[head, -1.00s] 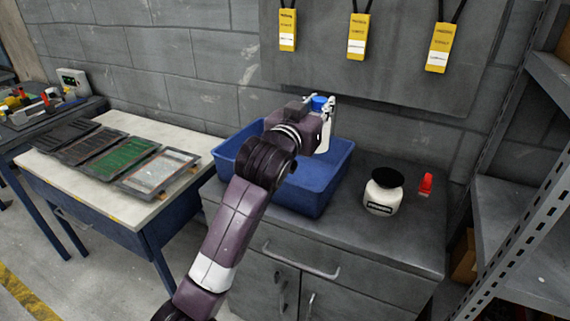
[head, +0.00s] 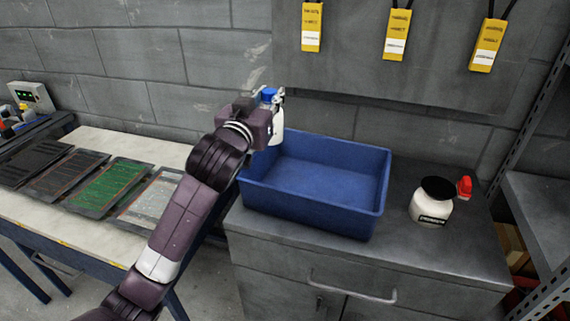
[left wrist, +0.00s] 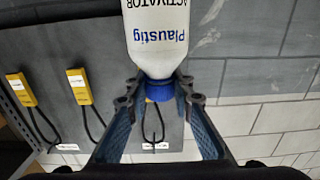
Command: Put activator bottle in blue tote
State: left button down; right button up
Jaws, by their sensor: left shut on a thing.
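My left gripper (head: 274,101) is shut on the activator bottle (head: 277,134), a white bottle with a blue cap. It grips near the cap, and the bottle hangs upright. In the left wrist view, the bottle (left wrist: 157,32) shows its "Plaustig ACTIVATOR" label and the gripper (left wrist: 160,92) holds it at the cap. The blue tote (head: 312,187) stands on the grey cabinet top and looks empty. In the head view the bottle overlaps the tote's back left corner; its exact height above the rim is unclear. My right gripper does not show.
A white jar with a black lid (head: 433,202) and a red object (head: 464,188) stand right of the tote on the cabinet (head: 400,247). A bench with panels (head: 113,185) is at left. Metal shelving (head: 540,205) is at right. Yellow tags (head: 397,35) hang on the wall.

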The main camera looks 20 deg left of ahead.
pick_arm(q)
notch_tip(320, 180, down, 10)
jog(key=shift+a+f, duration=0.1)
jog(key=shift+f, duration=0.75)
notch_tip(320, 180, down, 4)
jog(key=shift+f, duration=0.1)
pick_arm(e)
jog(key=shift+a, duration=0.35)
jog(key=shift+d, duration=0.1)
pick_arm(q)
jog(key=shift+f+b, duration=0.5)
jog(key=shift+f, duration=0.1)
jog(key=c, duration=1.7)
grip_release()
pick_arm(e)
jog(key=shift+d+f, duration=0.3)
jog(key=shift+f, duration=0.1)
